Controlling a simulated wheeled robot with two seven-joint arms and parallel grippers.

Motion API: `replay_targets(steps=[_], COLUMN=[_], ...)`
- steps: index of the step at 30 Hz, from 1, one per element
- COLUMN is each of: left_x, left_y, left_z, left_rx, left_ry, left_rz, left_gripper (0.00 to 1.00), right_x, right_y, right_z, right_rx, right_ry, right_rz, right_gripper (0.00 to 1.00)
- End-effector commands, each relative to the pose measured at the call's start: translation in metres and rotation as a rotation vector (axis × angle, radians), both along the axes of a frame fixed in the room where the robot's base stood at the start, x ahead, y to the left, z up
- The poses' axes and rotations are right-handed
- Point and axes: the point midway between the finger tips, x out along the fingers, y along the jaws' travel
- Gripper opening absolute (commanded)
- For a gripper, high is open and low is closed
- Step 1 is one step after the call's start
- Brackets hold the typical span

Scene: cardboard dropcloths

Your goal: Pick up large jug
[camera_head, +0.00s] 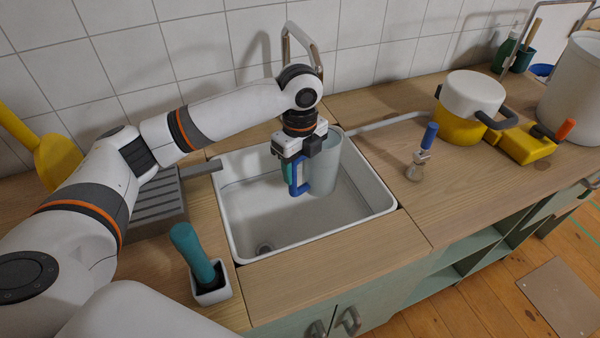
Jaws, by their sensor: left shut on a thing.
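A large pale grey-blue jug (323,172) with a blue handle is upright at the back of the white sink (252,217). My left gripper (297,178) reaches down over the sink and is shut on the jug at its blue handle. The gripper hides part of the handle. I cannot tell whether the jug's base touches the sink floor. My right gripper does not show.
A faucet (303,42) rises behind the sink. A teal-handled brush (196,256) in a white holder stands front left, and a grey drying rack (158,205) lies left. On the right counter are a blue-handled utensil (424,150) and a yellow-and-white pot (468,108). The right front counter is clear.

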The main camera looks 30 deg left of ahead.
Motion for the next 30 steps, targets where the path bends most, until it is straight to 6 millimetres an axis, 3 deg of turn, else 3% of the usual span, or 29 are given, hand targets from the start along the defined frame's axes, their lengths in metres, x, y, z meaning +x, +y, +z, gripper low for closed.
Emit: replay_targets(steps=[12,30], left_x=[0.002,0.001], left_y=[0.000,0.000], left_z=[0.035,0.052], left_rx=[-0.002,-0.002], left_ry=[-0.009,-0.007], left_rz=[0.000,0.000], left_gripper=[0.00,0.00], right_x=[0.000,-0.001], right_y=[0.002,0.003], right_z=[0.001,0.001], right_rx=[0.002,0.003], right_ry=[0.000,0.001], right_rz=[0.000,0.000], right_gripper=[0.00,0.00])
